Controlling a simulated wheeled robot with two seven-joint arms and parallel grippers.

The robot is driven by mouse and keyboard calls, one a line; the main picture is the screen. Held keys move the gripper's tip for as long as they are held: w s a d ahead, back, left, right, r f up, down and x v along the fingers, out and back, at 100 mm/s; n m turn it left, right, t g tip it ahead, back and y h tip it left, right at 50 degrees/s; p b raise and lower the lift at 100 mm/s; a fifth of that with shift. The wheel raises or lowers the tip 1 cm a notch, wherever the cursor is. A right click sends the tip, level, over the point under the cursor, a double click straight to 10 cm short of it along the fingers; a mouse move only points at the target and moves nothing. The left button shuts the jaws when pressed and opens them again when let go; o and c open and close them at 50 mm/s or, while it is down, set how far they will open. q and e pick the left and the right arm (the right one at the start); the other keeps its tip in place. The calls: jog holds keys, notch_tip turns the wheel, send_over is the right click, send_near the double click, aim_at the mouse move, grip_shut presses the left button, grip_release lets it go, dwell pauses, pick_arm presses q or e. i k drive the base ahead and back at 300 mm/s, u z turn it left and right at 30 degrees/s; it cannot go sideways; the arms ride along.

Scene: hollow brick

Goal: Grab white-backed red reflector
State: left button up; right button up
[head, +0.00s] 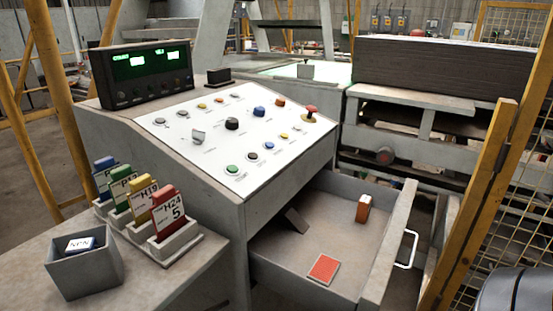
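A flat red rectangle (323,269) with a thin pale edge lies face up in the open drawer, near its front; its back is hidden. A small upright orange block (364,208) with a whitish side stands farther back in the drawer, near the right wall. A dark grey plate (297,219) leans at the drawer's left side. Neither of my grippers shows in the head view.
The grey drawer (388,252) is pulled out below the sloped control panel (205,143). Its floor is mostly bare. A rack of coloured tags (168,251) and a grey box (84,278) stand at left. A yellow post (478,190) rises right of the drawer.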

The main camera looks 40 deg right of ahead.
aim_at(324, 270)
jog(key=k, duration=0.5)
jog(key=z, duration=0.9)
jog(key=i, duration=0.35)
jog(key=u, duration=2.7)
jog(key=k, duration=1.4)
jog(key=z, duration=1.05)
